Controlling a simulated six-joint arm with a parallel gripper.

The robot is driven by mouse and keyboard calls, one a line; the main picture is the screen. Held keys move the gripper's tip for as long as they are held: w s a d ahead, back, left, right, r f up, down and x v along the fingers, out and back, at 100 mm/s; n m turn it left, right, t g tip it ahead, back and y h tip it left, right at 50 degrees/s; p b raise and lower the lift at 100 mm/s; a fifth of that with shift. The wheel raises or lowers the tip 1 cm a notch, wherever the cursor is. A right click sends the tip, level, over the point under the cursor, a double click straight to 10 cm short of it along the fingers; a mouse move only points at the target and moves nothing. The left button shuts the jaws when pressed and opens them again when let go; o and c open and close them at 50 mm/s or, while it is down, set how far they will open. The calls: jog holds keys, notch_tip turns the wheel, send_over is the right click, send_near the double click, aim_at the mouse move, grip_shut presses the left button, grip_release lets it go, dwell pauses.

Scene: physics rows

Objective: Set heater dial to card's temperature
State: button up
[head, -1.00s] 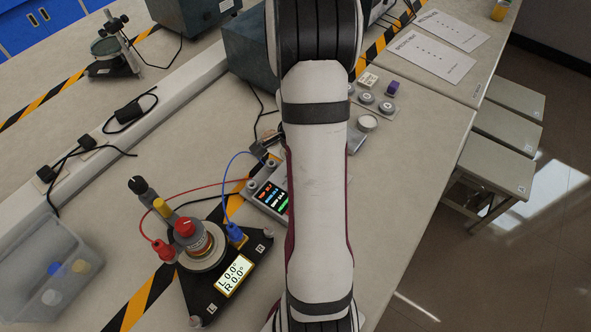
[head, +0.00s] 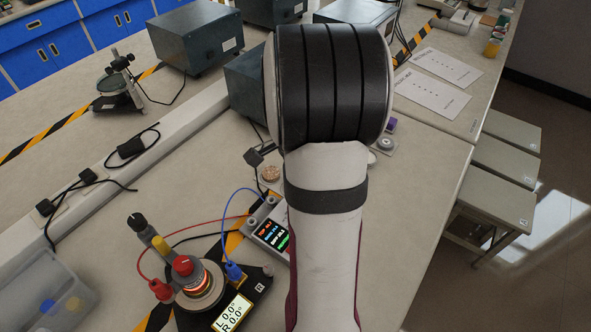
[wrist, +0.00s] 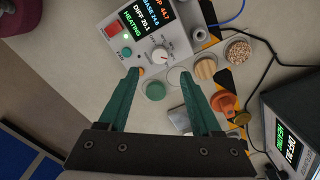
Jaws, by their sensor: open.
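In the wrist view a white control box (wrist: 150,38) has a small knob (wrist: 158,57) with scale marks, a red button (wrist: 113,28) and a screen (wrist: 142,22) reading "HEATING" and "DIFF 20.1". I take the knob for the heater dial; its exact setting is too small to read. My gripper (wrist: 159,73) is open, its green fingers just past the box's edge, either side of the dial and apart from it. In the head view the box's screen (head: 270,233) shows left of my arm, which hides the dial and gripper. I cannot make out a temperature card.
A black stand with a glowing coil (head: 198,291) is wired to the box by red and blue leads. Several small discs, including a wooden one (wrist: 205,67), and an orange piece (wrist: 224,103) lie near the right finger. Paper sheets (head: 432,95) lie at upper right.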

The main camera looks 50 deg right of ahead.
notch_tip(320, 180, up, 7)
jog(key=shift+r, duration=0.15)
